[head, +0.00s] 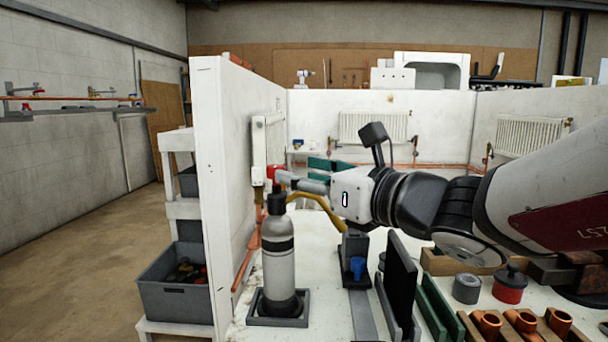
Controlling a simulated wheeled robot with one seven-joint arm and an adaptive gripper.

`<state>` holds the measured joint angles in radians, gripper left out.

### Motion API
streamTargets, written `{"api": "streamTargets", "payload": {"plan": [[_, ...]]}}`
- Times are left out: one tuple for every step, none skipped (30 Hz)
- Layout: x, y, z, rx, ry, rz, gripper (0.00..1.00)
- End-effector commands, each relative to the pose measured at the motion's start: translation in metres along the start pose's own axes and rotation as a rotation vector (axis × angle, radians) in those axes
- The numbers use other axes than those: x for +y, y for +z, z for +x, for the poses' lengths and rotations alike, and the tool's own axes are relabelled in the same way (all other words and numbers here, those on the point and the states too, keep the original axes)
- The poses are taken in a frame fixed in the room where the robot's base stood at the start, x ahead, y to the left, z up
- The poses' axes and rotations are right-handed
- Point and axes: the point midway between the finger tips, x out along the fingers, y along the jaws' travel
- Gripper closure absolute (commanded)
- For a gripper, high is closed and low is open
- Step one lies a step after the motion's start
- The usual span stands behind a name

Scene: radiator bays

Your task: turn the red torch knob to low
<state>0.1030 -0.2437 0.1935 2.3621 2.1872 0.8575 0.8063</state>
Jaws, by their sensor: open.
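The torch is a grey gas bottle (278,262) with a black band and dark neck, standing upright in a square dark holder (257,322). A red knob (272,171) shows at the top of the torch. A brass-coloured tube (322,201) curves away to the right from the top. My gripper (284,181) reaches in from the right, with its fingers at the knob and open. The fingers hide part of the knob and torch head. I cannot tell whether they touch the knob, and no setting marks are legible.
A white partition (207,150) stands close on the left, with a grey bin (176,283) beyond it. Dark upright panels (402,285), a blue item (357,266), a grey pot (466,288), a red pot (510,286) and copper fittings (524,322) crowd the bench to the right.

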Motion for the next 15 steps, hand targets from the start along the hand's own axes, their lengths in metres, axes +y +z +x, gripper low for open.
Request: {"api": "streamTargets", "payload": {"plan": [[0.0,-0.002,0.011,0.001,0.002,0.0,0.54],[0.0,-0.002,0.017,0.001,0.002,0.001,0.54],[0.0,-0.002,0.024,0.0,0.002,0.002,0.54],[0.0,-0.002,0.03,0.001,0.002,0.0,0.54],[0.0,-0.002,0.035,0.0,0.002,0.0,0.54],[0.0,-0.001,0.042,0.0,0.002,0.0,0.54],[0.0,-0.002,0.047,0.001,0.002,0.001,0.54],[0.001,-0.002,0.051,0.001,0.003,0.002,0.54],[0.0,-0.001,0.056,-0.001,0.002,0.001,0.54],[0.0,-0.001,0.059,0.0,0.001,0.0,0.54],[0.0,-0.001,0.062,0.001,0.001,0.0,0.54],[0.0,-0.001,0.066,0.0,0.001,-0.001,0.54],[0.0,-0.001,0.068,0.0,0.002,-0.001,0.54],[0.001,0.0,0.07,0.0,0.002,-0.001,0.54],[0.001,0.0,0.072,0.0,0.001,-0.001,0.54]]}}
